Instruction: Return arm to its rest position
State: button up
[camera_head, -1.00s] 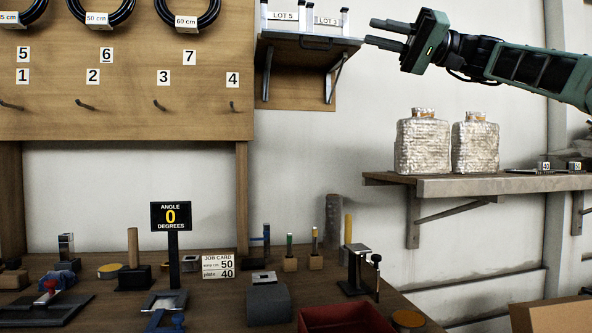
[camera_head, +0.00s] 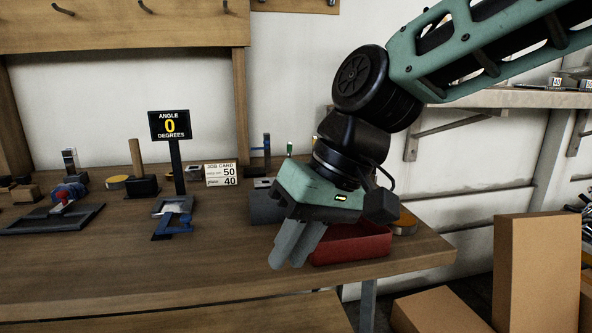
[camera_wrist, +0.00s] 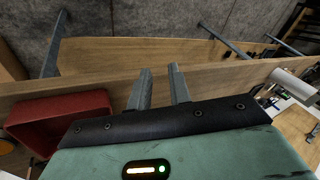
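My gripper (camera_head: 285,262) points downward at the front of the workbench (camera_head: 190,262), just left of the red bin (camera_head: 365,248). In the wrist view its two grey fingers (camera_wrist: 160,72) stand apart with a gap and nothing between them. The red bin also shows in the wrist view (camera_wrist: 60,118), left of the fingers. My gripper's body and wrist hide part of the bin and part of the grey block (camera_head: 264,207) behind it.
An angle display (camera_head: 170,126) reading 0 and a job card (camera_head: 221,174) stand on the bench. A blue clamp-like tool (camera_head: 174,218) lies left of my gripper. Cardboard boxes (camera_head: 535,270) stand at the right. The front left of the bench top is clear.

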jog(key=s+d+f+n+h, duration=0.1)
jog(key=s+d+f+h, duration=0.4)
jog(key=s+d+f, duration=0.9)
notch_tip(320, 180, up, 25)
jog(key=w+p, duration=0.1)
jog(key=p, duration=2.2)
jog(key=shift+w+d+t, duration=0.25)
jog(key=shift+t, duration=0.05)
